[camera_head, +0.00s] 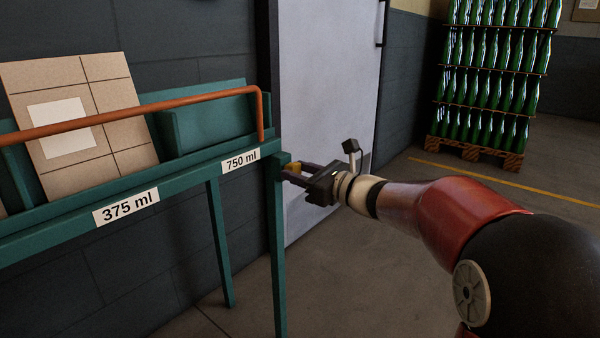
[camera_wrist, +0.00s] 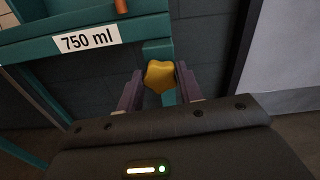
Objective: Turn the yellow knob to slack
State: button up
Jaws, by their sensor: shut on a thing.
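The yellow knob (camera_wrist: 159,76) is a lobed, star-like knob at the right end of the green rack (camera_wrist: 105,18), beside the 750 ml label (camera_wrist: 88,40). In the head view the knob (camera_head: 294,168) shows only as a small yellow patch at the rack's end post, partly hidden by my gripper. My gripper (camera_wrist: 160,86) is shut on the knob, with one dark finger on its left side and one on its right. In the head view my gripper (camera_head: 296,176) reaches the knob from the right. The knob's slack or tight marking cannot be seen.
An orange rail (camera_head: 130,112) runs along the rack's top, in front of a tan carton (camera_head: 98,140). A 375 ml label (camera_head: 126,207) is further left. A pale door (camera_head: 325,90) stands behind my gripper. Green bottles on a pallet (camera_head: 498,75) stand far right. The floor between is clear.

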jog(key=shift+f+n, duration=0.25)
jog(key=shift+n, duration=0.85)
jog(key=o, duration=0.8)
jog(key=shift+o, duration=1)
jog(key=shift+r, duration=0.15)
jog(key=v, duration=0.7)
jog(key=shift+s+d, duration=0.3)
